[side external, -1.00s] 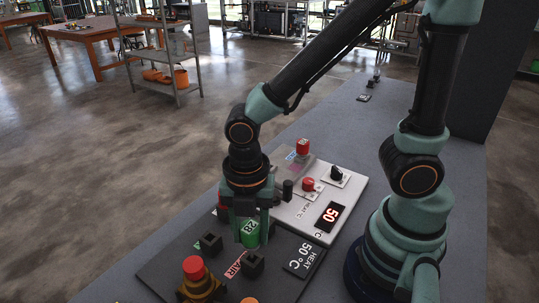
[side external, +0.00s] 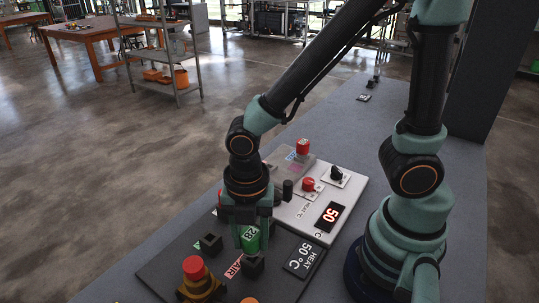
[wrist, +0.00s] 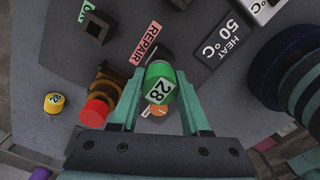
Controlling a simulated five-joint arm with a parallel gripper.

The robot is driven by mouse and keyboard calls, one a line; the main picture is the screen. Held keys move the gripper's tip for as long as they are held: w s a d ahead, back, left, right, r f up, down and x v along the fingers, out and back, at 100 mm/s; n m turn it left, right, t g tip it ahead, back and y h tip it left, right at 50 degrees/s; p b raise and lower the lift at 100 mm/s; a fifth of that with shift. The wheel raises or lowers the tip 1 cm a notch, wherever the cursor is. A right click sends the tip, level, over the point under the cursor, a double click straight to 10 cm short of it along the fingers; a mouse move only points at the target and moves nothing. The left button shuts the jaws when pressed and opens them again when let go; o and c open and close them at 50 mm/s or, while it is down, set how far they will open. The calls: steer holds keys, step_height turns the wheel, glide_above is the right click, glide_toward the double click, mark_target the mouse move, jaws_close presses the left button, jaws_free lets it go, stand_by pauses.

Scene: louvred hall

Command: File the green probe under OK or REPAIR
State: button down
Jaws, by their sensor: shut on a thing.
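The green probe (side external: 251,238), labelled 28, is upright between the fingers of my gripper (side external: 250,236), which is shut on it. The probe's label also shows in the wrist view (wrist: 159,88). The black REPAIR socket (side external: 252,266) is directly below the probe; I cannot tell whether the probe's lower end is in it or just above. The red REPAIR label (side external: 233,268) lies beside that socket. The other black socket (side external: 210,244) stands to the left, by the green OK label (wrist: 85,11), which is partly cut off in the wrist view.
A red knob on a brown base (side external: 195,268) stands in front. A yellow piece marked 28 (wrist: 54,103) lies to the left in the wrist view. A HEAT 50 °C plate (side external: 304,259) is right of the socket. The light panel (side external: 319,190) behind has a display reading 50.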

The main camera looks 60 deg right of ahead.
steer(key=shift+f, duration=0.95)
steer(key=shift+c, duration=1.5)
jaws_free()
steer(key=shift+r, duration=0.1)
steer(key=shift+r, duration=2.45)
steer(key=shift+r, duration=0.1)
step_height(320, 180, up, 12)
